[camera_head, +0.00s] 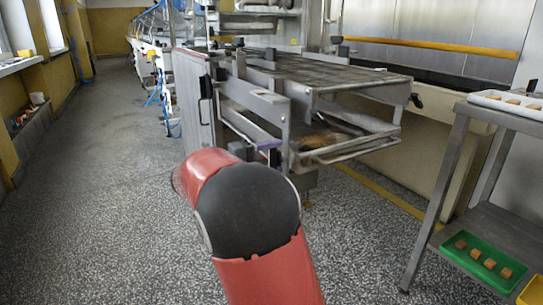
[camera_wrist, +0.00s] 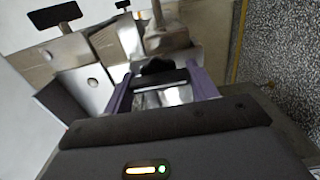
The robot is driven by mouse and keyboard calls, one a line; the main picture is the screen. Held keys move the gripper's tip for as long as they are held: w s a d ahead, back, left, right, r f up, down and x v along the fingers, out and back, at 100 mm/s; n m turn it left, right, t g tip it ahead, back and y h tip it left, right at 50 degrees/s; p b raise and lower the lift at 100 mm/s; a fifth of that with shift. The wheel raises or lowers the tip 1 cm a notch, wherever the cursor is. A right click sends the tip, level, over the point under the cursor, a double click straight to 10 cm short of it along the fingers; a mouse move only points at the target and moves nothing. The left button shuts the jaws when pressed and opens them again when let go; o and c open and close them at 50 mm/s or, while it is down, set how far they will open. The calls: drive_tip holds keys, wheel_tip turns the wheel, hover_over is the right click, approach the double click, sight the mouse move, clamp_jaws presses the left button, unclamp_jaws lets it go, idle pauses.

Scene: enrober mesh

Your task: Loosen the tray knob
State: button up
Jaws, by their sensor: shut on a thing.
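The black tray knob (camera_wrist: 155,67) shows in the wrist view between the two purple fingers of my gripper (camera_wrist: 160,82). The fingers are shut on it, one on each side. In the head view my gripper (camera_head: 268,145) shows only as a small purple part beside the machine's metal frame, mostly hidden behind my red and black arm. The knob cannot be made out clearly there. The tray (camera_head: 335,153) sits low in the frame under the mesh belt, with a brown residue on it and a bar along its front.
The mesh belt (camera_head: 340,73) lies above the tray. At right a steel table (camera_head: 463,108) bears a white tray (camera_head: 506,108) of brown pieces, with a green tray (camera_head: 473,262) of pieces on its lower shelf. The speckled floor at left is clear.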

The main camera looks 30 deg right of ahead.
idle(0.4)
drive_tip(key=o, duration=1)
drive_tip(key=shift+a, duration=0.15)
drive_tip(key=a, duration=0.7)
drive_tip(key=shift+a, duration=0.3)
drive_tip(key=shift+s, duration=0.1)
